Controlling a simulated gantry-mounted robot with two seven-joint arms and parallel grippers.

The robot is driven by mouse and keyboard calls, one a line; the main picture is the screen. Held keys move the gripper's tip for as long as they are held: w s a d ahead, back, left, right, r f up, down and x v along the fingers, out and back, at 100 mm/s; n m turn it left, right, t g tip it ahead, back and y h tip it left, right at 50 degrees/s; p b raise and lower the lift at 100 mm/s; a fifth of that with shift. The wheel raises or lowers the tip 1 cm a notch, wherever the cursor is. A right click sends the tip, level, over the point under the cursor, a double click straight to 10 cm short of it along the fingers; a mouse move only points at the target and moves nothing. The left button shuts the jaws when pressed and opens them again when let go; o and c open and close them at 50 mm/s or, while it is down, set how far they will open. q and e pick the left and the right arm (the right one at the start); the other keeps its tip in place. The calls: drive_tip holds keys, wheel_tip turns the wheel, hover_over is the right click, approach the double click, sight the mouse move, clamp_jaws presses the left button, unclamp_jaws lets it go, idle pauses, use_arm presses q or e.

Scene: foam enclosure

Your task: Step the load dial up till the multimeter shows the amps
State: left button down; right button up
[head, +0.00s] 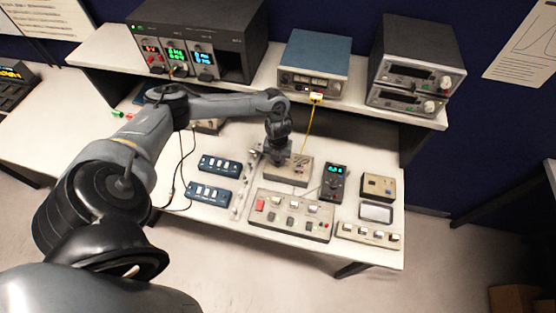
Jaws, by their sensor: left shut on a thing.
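My left gripper (277,156) reaches down over a small beige box (287,179) in the middle of the table. It is shut on what appears to be the load dial on top of that box; the gripper hides the dial, so its setting cannot be read. The multimeter (333,183) lies just right of the box, a dark handheld unit with a lit cyan display (335,170). Its digits are too small to read for certain. My right gripper is not in view.
A grey panel (290,217) with a red switch lies in front of the box. Two blue switch strips (220,166) are at left. A yellow lead (308,130) hangs from the blue-topped instrument (316,60) on the shelf. Small boxes and a tray (377,212) stand at right.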

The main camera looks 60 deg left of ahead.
use_arm(q)
drive_tip(key=shift+m, duration=0.3)
drive_tip(key=c, duration=0.8)
unclamp_jaws()
drive_tip(key=shift+r, duration=0.1)
drive_tip(key=shift+r+b, duration=0.3)
drive_tip(key=shift+r, duration=3.4)
